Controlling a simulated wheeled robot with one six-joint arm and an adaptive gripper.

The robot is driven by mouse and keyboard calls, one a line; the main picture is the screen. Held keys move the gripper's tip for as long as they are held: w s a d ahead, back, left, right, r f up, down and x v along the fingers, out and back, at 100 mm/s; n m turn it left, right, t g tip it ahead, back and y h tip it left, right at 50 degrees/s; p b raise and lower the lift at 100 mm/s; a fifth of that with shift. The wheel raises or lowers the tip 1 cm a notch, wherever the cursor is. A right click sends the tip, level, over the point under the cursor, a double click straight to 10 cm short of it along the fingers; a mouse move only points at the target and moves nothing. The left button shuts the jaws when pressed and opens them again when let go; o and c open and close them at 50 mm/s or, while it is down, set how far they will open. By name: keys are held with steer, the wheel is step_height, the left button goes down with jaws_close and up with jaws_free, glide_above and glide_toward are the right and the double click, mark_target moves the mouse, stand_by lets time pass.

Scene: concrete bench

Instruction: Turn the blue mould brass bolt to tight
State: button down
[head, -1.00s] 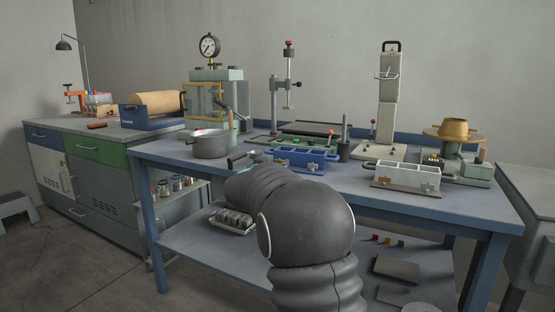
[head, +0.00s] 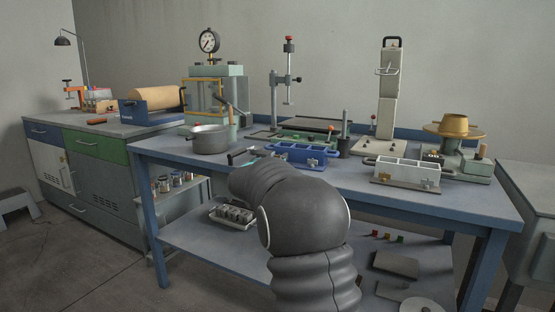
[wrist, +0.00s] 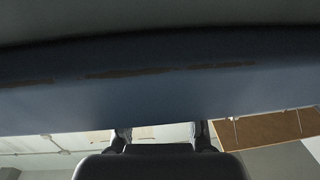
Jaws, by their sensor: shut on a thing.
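The blue mould (head: 298,153) lies on the bench, right of the pan and beyond my arm. A small brass bolt (head: 313,162) shows on its front face. In the head view my arm hides most of my gripper, somewhere left of the mould. In the wrist view my gripper (wrist: 161,135) shows as dark fingers at the bottom edge. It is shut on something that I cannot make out. A broad blue surface with worn, rusty marks (wrist: 125,72) fills much of that view; I cannot tell what it belongs to. No contact between gripper and bolt is visible.
A grey pan (head: 209,139) stands left of the mould. A light grey mould (head: 407,172) with brass bolts stands right, near the front edge. A dark post (head: 344,136) and a tall white stand (head: 388,100) rise behind. The blue bench's (head: 450,203) front right is clear.

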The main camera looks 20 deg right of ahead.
steer(key=shift+f+b, duration=0.15)
steer(key=shift+b, duration=0.2)
steer(key=shift+w+a+f+m+g+h+b, duration=0.15)
steer(key=shift+m+g+h+b, duration=0.4)
steer(key=shift+b, duration=0.5)
steer(key=shift+m+g+h+b, duration=0.35)
steer(key=shift+m+g+b, duration=0.1)
steer(key=shift+g+b, duration=0.3)
steer(key=shift+w+a+r+m+g+h+b, duration=0.1)
steer(key=shift+w+m+g+h+b, duration=0.05)
steer(key=shift+m+g+h, duration=0.3)
steer(key=shift+w+r+m+g+h+b, duration=0.15)
steer(key=shift+m+g+h, duration=0.1)
steer(key=shift+m+g, duration=0.3)
steer(key=shift+m+g+h+p, duration=0.3)
steer(key=shift+m+g+h, duration=0.35)
steer(key=shift+g, duration=0.85)
steer(key=shift+m+g, duration=0.3)
steer(key=shift+m, duration=0.05)
steer(key=c, duration=0.8)
jaws_free()
steer(key=shift+o, duration=0.2)
